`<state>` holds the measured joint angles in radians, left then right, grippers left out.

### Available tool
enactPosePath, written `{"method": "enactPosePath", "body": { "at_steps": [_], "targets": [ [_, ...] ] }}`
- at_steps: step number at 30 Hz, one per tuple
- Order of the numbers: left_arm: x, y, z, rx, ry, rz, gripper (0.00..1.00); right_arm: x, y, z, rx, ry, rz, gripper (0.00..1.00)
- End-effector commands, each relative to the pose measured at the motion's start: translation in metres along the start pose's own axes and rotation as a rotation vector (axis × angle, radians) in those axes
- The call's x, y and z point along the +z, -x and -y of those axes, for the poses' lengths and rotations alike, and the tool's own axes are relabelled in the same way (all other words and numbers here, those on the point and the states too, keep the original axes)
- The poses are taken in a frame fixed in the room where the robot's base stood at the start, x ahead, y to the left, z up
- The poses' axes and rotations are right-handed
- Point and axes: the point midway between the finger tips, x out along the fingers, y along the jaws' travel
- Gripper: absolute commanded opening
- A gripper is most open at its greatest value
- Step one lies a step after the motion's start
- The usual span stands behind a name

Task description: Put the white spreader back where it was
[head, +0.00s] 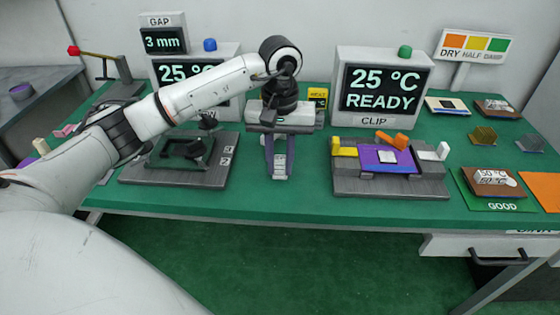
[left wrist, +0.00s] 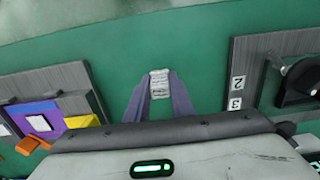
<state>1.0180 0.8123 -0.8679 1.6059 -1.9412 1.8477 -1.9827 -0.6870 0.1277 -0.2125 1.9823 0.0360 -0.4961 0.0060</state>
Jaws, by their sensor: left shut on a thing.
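My left gripper (head: 280,172) hangs over the green table between the two grey fixtures, fingers pointing down. It is shut on a small whitish, ridged block, apparently the white spreader (left wrist: 159,83), gripped between the fingertips in the left wrist view. My right gripper is not in view.
Right of my gripper is the clip fixture (head: 350,187) with a yellow block (head: 344,147), orange lever (head: 390,139), purple plate (head: 370,162) and white block (head: 441,150). Left is a dark-framed fixture (head: 150,178). Behind stands a "25 °C READY" display (head: 383,88). Bare table lies between.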

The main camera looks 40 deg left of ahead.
Motion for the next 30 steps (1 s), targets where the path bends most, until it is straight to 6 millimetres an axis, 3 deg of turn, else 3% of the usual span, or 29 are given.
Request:
{"method": "enactPosePath", "body": {
  "at_steps": [7, 8, 11, 23, 30],
  "targets": [
    [0.000, -0.004, 0.000, 0.000, 0.000, 0.000, 0.02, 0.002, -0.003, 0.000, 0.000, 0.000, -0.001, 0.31],
    [0.000, -0.003, 0.000, 0.000, 0.000, 0.001, 0.26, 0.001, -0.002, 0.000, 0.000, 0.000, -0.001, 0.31],
    [0.000, -0.003, 0.000, 0.000, 0.000, 0.001, 0.40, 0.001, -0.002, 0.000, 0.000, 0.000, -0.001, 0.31],
    [0.000, 0.006, -0.001, 0.001, 0.000, -0.001, 0.40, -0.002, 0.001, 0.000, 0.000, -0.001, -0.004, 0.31],
    [-0.001, 0.054, -0.001, 0.003, 0.000, -0.004, 0.40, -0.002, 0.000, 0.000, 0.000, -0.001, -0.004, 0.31]
  ]
}}
